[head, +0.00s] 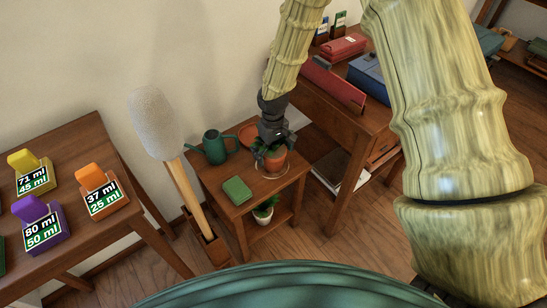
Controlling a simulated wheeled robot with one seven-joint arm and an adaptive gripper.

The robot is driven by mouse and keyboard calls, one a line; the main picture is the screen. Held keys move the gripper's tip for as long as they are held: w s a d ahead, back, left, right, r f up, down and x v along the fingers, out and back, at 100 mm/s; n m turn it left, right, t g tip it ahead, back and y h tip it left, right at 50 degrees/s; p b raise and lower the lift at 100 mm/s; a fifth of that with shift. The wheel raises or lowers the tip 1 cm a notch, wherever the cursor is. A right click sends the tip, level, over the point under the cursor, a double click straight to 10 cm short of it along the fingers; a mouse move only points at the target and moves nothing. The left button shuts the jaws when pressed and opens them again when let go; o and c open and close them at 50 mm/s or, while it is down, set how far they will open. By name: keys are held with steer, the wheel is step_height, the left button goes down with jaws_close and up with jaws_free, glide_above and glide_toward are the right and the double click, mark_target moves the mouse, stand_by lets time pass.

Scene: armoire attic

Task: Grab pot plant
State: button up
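A pot plant with green leaves in an orange-brown terracotta pot (276,164) stands upright near the right side of a small wooden side table (213,175). A thin pale ring shows around the pot's base. My gripper (271,149) reaches down from above, with its dark fingers at the leaves and the pot's rim. The fingers overlap the plant, so whether they are open or closed on it is unclear. A second plant in a white pot (263,217) stands on the lower shelf.
A green watering can (215,147), an orange dish (248,133) and a green box (237,190) share the tabletop. A desk with red and blue cases (368,76) stands close on the right. A tall grey-headed wooden-handled object (154,122) leans on the left, near a table with coloured labelled blocks (99,190).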

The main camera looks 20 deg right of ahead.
steer(key=shift+f, duration=1.5)
steer(key=c, duration=1.4)
